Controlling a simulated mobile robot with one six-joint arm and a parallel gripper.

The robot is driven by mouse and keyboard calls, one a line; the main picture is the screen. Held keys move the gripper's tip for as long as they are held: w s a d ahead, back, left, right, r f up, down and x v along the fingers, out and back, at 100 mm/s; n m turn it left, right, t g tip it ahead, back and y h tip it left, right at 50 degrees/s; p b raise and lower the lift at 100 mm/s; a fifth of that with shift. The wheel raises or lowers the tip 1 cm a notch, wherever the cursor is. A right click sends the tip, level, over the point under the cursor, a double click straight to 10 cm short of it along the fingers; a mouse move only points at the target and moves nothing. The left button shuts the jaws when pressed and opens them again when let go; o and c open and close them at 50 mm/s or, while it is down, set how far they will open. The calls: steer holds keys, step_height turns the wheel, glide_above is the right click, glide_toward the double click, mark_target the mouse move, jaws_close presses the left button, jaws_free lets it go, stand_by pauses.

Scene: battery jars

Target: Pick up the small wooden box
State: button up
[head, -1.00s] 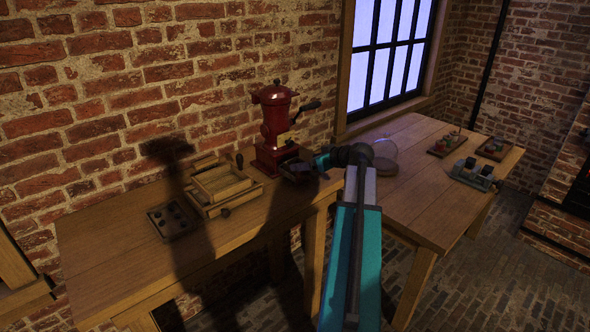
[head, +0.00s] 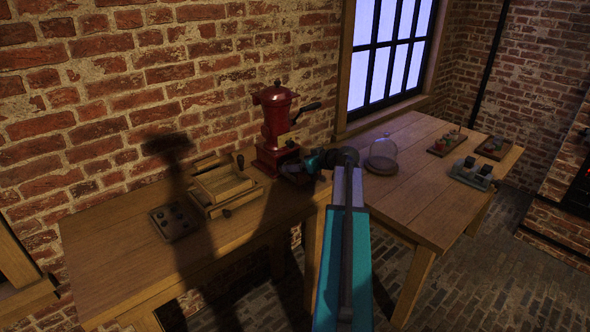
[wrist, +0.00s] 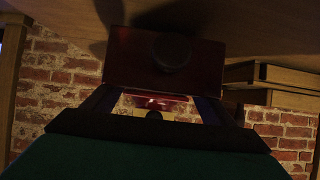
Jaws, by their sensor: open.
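A light wooden box-like piece (head: 222,184) sits on the left table, left of the red grinder (head: 276,125). Its stacked wooden edges (wrist: 280,75) show at the right of the wrist view. I cannot tell if it is the small wooden box. My gripper (head: 309,165) is open, close to the front of the grinder's base. In the wrist view a dark red box-shaped front (wrist: 140,50) with a round dark knob (wrist: 172,50) lies just beyond the jaws. I see nothing held. My arm and gripper partly hide the grinder's base.
A dark tray (head: 158,219) with round pieces lies at the left. The grinder's crank sticks out to the right. A glass dome (head: 382,156) stands on the right table (head: 420,195), with small trays (head: 447,151) and a jar stand (head: 471,180) beyond. The left table's front is clear.

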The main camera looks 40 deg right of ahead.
stand_by(0.3)
steer(key=c, duration=1.2)
steer(key=shift+o, duration=0.2)
steer(key=shift+r, duration=0.15)
